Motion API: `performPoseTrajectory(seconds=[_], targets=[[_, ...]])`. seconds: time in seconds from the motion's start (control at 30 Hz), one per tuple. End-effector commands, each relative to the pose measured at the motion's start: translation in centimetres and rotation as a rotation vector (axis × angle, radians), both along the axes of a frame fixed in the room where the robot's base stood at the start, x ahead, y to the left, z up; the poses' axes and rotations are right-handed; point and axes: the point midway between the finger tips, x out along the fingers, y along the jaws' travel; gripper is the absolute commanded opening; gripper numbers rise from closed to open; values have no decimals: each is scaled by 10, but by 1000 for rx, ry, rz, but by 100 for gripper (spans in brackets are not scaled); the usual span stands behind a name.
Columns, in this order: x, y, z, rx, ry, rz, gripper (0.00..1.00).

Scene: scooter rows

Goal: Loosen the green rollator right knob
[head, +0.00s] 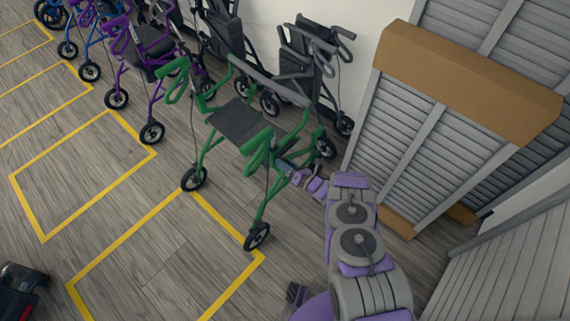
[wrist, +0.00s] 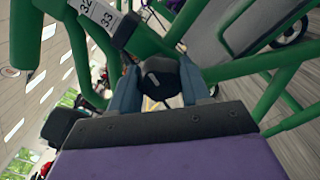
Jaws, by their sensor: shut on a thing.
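The green rollator (head: 250,135) stands on the wooden floor in the middle of the head view, with a dark seat and a grey backrest bar. My arm reaches to its right side, and my gripper (head: 286,165) is at the frame just below the right handle. In the wrist view a black knob (wrist: 160,75) sits between the two fingers of my gripper (wrist: 160,88), which are shut on it. A pale strip with the numbers 32 and 33 (wrist: 98,14) runs on the green tube just above the knob. The knob is hidden in the head view.
A purple rollator (head: 145,50) and a blue one (head: 62,20) stand at the upper left. Grey rollators (head: 310,65) stand behind by the wall. A louvred panel with a brown top (head: 470,80) stands close at the right. Yellow-marked floor at the left front is clear.

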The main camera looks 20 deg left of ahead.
Motion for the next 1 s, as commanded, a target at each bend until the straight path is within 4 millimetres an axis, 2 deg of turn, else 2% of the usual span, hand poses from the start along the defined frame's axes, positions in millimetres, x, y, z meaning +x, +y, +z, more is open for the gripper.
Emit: performPoseTrajectory(seconds=[0.03,0.33,0.77,0.8,1.0], targets=[[-6,0,-9,-19,-5,6,16],[-6,-1,-10,-51,-73,5,16],[-7,-2,-11,-56,-78,5,16],[-7,-2,-11,-56,-77,6,49],[-5,-1,-7,-50,-84,3,68]])
